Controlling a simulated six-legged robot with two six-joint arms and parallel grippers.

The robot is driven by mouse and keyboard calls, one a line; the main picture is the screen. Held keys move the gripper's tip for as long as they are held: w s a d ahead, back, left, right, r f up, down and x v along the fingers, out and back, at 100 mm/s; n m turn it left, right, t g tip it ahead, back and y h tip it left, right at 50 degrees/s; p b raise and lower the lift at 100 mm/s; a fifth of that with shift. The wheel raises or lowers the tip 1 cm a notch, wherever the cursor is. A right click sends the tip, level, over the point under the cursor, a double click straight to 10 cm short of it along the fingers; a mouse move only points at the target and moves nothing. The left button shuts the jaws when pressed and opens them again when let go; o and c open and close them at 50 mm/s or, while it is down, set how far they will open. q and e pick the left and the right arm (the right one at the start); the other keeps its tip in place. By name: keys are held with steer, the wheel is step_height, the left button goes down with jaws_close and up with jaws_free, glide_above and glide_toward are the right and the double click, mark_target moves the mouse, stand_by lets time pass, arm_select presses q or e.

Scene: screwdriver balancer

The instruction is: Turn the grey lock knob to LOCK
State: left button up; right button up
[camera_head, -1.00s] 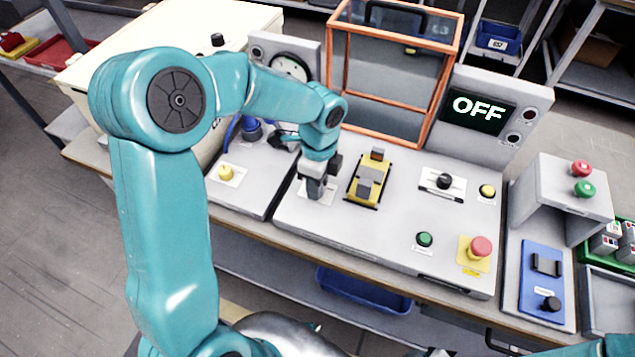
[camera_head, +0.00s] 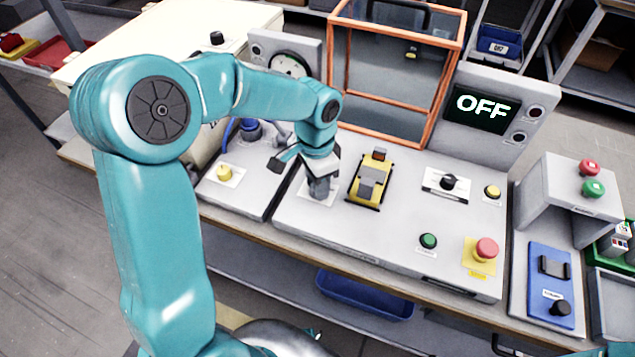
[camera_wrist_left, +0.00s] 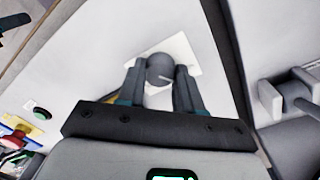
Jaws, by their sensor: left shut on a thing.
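The grey lock knob (camera_wrist_left: 160,68) sits on a white label plate (camera_wrist_left: 183,50) in the left wrist view. My left gripper (camera_wrist_left: 161,76) points down at it and is shut on it, one finger on each side. In the head view my left gripper (camera_head: 320,188) stands over the white plate (camera_head: 303,190) at the left part of the grey console. The arm and gripper hide most of the knob there, and I cannot read the plate's markings. My right gripper does not show.
A yellow cradle (camera_head: 370,182) stands just right of my left gripper. A black selector knob (camera_head: 449,182), a green button (camera_head: 428,241) and a red emergency button (camera_head: 487,248) are farther right. An orange-framed guard (camera_head: 425,125) rises behind. The screen (camera_head: 482,108) reads OFF.

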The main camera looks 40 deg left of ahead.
arm_select(q)
steer(key=shift+w+r+n, duration=0.1)
steer(key=shift+n, duration=0.8)
steer(key=o, duration=1)
steer(key=r, duration=0.5)
steer(key=r+p, duration=0.1)
steer(key=r, duration=1)
steer(key=shift+a+r+p, duration=0.15)
steer(key=shift+a+p, duration=0.15)
steer(key=shift+a, duration=0.1)
steer(key=shift+r, duration=0.1)
